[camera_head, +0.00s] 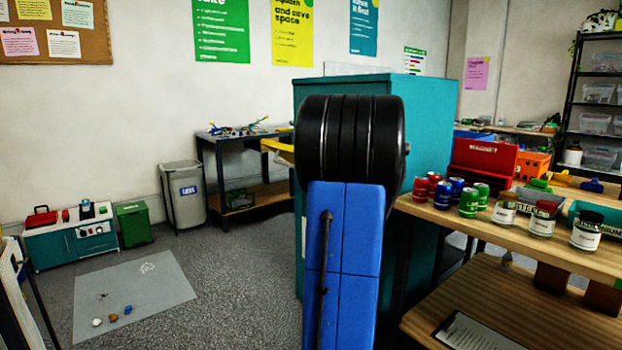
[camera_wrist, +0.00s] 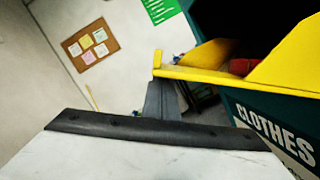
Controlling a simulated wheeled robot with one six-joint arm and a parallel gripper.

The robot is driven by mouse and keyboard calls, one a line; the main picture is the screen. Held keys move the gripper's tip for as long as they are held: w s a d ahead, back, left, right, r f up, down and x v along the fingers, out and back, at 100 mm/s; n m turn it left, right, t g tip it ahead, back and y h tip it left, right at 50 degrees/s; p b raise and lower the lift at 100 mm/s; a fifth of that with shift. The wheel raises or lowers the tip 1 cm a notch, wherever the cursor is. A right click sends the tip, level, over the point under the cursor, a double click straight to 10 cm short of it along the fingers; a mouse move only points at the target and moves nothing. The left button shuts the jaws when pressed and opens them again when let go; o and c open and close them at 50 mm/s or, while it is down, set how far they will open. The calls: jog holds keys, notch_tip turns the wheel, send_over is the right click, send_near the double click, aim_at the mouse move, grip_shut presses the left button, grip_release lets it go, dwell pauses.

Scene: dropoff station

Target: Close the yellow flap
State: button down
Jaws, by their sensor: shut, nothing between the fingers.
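The yellow flap (camera_wrist: 215,75) is open on a teal bin marked CLOTHES (camera_wrist: 265,125) in the wrist view. It juts out from the bin's dark opening, with raised yellow sides. A red thing (camera_wrist: 241,66) lies on or behind it, partly hidden. My gripper (camera_wrist: 160,85) is shut and empty, close to the flap's outer left end; I cannot tell whether it touches. In the head view, a bit of the yellow flap (camera_head: 278,149) shows left of my blue arm, at the teal bin (camera_head: 430,130). My arm hides the bin's front and my gripper there.
A wooden table (camera_head: 540,245) with cans, jars and a red box (camera_head: 483,160) stands to the right. A grey waste bin (camera_head: 184,192) and a dark side table (camera_head: 240,180) stand behind at left.

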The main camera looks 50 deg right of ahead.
jog(key=s+d+r+m, duration=0.2)
jog(key=d+r, duration=0.4)
jog(key=d, duration=0.3)
jog(key=s+d+r+m+g+h, duration=0.1)
jog(key=s+d+r+m, duration=0.1)
jog(key=d+r, duration=0.5)
jog(key=shift+s+d+m, duration=0.15)
jog(key=shift+d+m, duration=0.75)
jog(key=shift+d, duration=0.1)
jog(key=shift+r, duration=0.1)
jog(key=shift+a, duration=0.1)
